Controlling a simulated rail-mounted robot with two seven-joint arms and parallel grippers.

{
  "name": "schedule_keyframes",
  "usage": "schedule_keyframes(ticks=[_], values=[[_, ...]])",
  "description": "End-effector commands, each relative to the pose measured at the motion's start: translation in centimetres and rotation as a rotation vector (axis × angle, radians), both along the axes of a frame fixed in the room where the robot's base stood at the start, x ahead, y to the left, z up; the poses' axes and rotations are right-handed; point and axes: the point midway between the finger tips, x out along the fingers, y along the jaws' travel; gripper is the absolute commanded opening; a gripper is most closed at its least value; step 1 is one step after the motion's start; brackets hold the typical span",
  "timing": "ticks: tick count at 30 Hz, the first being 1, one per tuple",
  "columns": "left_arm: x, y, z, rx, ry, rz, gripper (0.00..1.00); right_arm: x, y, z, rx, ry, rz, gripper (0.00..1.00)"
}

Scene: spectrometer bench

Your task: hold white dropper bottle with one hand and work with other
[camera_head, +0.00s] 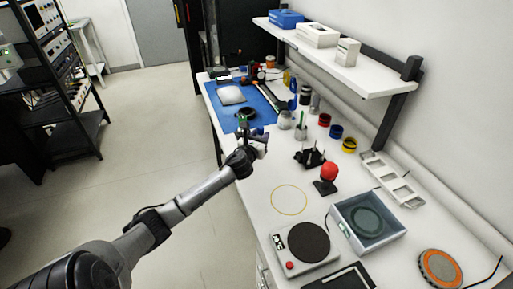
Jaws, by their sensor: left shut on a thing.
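My left gripper (257,138) is at the front edge of the white bench, by the near corner of the blue mat. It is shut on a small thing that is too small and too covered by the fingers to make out. I cannot pick out a white dropper bottle for certain. A small pale jar (285,120) stands on the bench just right of the gripper, apart from it. A pale cup (300,132) with a green stick in it stands beside that jar. My right gripper is not in view.
The blue mat (212,97) carries a white pouch (231,95) and a dark ring-shaped object. Small red, blue and yellow containers line the back. A red-topped stand (329,173), a balance (303,248) and a glass-sided box (368,220) stand nearer. Bench around the yellow ring (289,186) is clear.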

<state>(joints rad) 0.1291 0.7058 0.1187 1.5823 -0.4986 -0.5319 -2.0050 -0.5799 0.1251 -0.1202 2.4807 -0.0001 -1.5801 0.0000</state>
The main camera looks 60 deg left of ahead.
Motion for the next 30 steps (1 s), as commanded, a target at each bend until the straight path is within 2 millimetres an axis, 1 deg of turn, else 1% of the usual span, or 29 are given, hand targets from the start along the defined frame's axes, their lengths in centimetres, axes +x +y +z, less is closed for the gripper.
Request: schedule_keyframes(ticks=[1,3,7,20,23,30], values=[[0.0,0.7,-0.6,-0.001,-0.001,0.002,0.00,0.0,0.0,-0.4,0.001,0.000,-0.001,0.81],[-0.1,1.5,-1.0,0.000,0.000,0.001,0.00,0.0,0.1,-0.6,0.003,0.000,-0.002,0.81],[-0.1,2.3,-1.3,-0.001,-0.001,0.000,0.00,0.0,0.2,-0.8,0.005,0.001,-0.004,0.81],[-0.1,2.4,-1.6,-0.001,-0.001,0.000,0.00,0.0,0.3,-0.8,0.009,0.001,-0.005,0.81],[-0.1,2.4,-2.3,-0.002,0.000,0.000,0.00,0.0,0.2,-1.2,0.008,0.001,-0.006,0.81],[-0.1,2.4,-5.3,-0.003,-0.001,0.000,0.00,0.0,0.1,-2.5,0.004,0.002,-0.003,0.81]])
